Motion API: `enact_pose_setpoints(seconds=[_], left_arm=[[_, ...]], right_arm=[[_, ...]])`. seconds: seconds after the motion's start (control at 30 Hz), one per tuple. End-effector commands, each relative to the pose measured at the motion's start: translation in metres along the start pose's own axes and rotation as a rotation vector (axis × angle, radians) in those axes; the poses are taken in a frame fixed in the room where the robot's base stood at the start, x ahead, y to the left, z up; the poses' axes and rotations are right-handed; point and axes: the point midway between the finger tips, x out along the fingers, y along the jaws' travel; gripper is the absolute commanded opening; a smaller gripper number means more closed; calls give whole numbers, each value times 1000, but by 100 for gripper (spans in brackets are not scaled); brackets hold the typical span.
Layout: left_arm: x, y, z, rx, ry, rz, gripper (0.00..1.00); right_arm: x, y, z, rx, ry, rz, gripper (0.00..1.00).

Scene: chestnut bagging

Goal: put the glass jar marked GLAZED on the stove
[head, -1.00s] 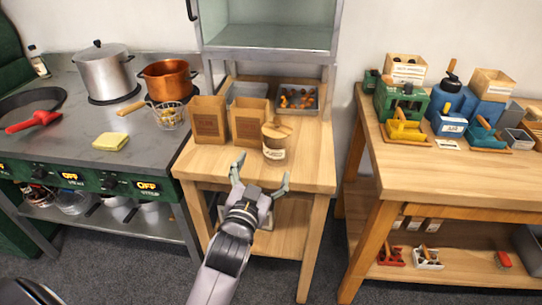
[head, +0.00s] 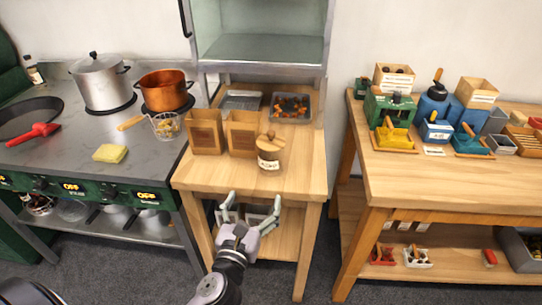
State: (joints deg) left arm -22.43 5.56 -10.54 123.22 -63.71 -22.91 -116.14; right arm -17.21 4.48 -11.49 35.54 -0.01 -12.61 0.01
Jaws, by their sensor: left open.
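A glass jar (head: 270,152) with a wooden lid and a pale label stands upright on the small wooden table (head: 240,186). Its label is too small to read surely. The stove (head: 76,172) is at the left, with a grey top and green front panels whose displays read OFF. My left gripper (head: 248,203) is open and empty in front of the small table's front edge, below and nearer than the jar, not touching it. My right gripper does not show.
Two brown bags (head: 205,132) (head: 241,133) stand left of the jar. A tray of chestnuts (head: 291,107) lies behind it. A steel pot (head: 102,82), copper pot (head: 164,90), pan (head: 28,117), wire basket (head: 166,126) and yellow sponge (head: 110,153) occupy the stove.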

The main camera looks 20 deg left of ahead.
Motion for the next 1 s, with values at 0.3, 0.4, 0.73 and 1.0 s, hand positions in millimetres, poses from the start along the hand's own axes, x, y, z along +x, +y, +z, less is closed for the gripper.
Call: enact_pose_setpoints(seconds=[0.3,0.4,0.73,1.0], left_arm=[[55,0,4,15,-4,1,83],[77,0,4,13,-4,1,83],[120,0,0,11,0,0,83],[152,1,3,9,-1,2,83]], right_arm=[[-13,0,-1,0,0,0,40],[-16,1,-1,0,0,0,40],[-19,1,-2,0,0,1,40],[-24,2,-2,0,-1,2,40]])
